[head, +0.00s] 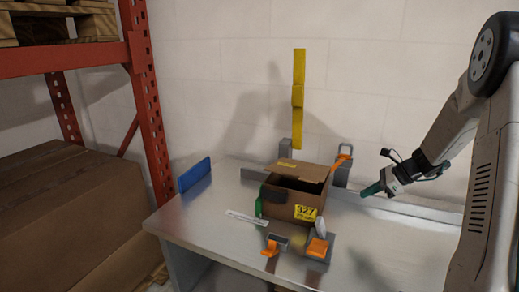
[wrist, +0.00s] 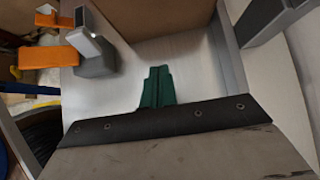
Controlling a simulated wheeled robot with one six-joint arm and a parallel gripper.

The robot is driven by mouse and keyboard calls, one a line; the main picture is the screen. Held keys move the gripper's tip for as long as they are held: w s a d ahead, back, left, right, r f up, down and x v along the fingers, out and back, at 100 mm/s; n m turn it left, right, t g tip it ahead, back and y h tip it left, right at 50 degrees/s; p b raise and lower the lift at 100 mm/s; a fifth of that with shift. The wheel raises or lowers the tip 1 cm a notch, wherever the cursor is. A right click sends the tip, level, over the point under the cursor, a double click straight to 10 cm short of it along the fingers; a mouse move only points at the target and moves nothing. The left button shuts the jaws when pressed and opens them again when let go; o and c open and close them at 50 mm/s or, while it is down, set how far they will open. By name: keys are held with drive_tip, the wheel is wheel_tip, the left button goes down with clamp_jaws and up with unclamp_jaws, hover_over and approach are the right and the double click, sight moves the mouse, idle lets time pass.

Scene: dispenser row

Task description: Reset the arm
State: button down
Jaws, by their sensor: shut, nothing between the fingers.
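My arm comes in from the right in the head view. My gripper (head: 371,190) has green fingers and is in the air over the right part of the metal table, to the right of the cardboard box and apart from it. In the wrist view the green fingers of my gripper (wrist: 157,88) are together with nothing between them. The open cardboard box (head: 291,203) with a yellow label stands on the metal table (head: 200,222). In the wrist view the box's brown side (wrist: 160,18) shows at the top.
Orange clamps (head: 317,247) on grey mounts stand around the box; one shows in the wrist view (wrist: 60,55). A blue panel (head: 195,174) stands at the table's left edge. A red rack (head: 147,90) with large brown boxes is on the left. A yellow strip (head: 298,100) rises behind the box.

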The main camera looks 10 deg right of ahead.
drive_tip(key=s+a+r+n+g+h, duration=0.1)
drive_tip(key=s+a+r+n+h, duration=0.1)
drive_tip(key=s+a+r+n, duration=0.3)
drive_tip(key=s+a+r+n+g+h, duration=0.1)
drive_tip(key=s+a+r+n, duration=0.4)
drive_tip(key=s+a+n, duration=0.6)
drive_tip(key=s+a+r+n+g+h, duration=0.2)
drive_tip(key=s+a+n, duration=0.6)
drive_tip(key=s, duration=0.8)
drive_tip(key=shift+s+a+r+n+h, duration=0.35)
drive_tip(key=shift+r+n+h, duration=0.55)
drive_tip(key=shift+r, duration=0.9)
